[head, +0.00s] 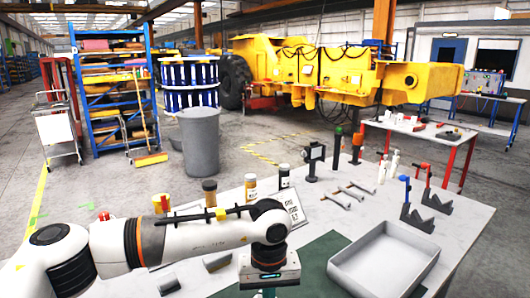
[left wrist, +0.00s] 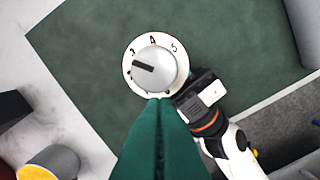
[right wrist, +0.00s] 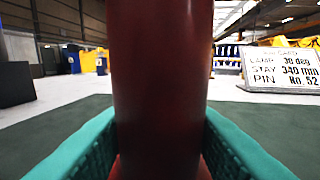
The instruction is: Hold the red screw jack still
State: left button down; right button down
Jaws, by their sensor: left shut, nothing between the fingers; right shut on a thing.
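The red screw jack (right wrist: 160,70) fills the middle of the right wrist view as a smooth dark red upright column. My right gripper (right wrist: 160,140) is shut on it, with a teal finger on each side. My left gripper (left wrist: 158,105) is shut and empty, pointing down. Its tip overlaps the lower edge of a round dial (left wrist: 155,68) with a silver knob and numbers; I cannot tell whether they touch. My right wrist shows beside the dial. In the head view my left gripper (head: 268,291) is at the bottom edge; the jack is not visible there.
A printed sign (right wrist: 288,70) stands behind the jack. Jars (head: 251,188), wrenches (head: 345,195) and grey V-shaped brackets (head: 418,218) stand farther back on the table. My left arm crosses the table's front left.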

pick_arm(q)
jog(key=shift+f, duration=0.15)
jog(key=shift+w+a, duration=0.1)
jog(key=shift+w, duration=0.2)
dwell(0.6)
jog(key=shift+a, duration=0.4)
jog(key=shift+s+d, duration=0.1)
jog(key=shift+s, duration=0.15)
notch_tip(320, 180, up, 6)
jog(key=shift+s, duration=0.15)
pick_arm(e)
jog(key=shift+f, duration=0.1)
dwell(0.5)
pick_arm(q)
jog(key=shift+d, duration=0.1)
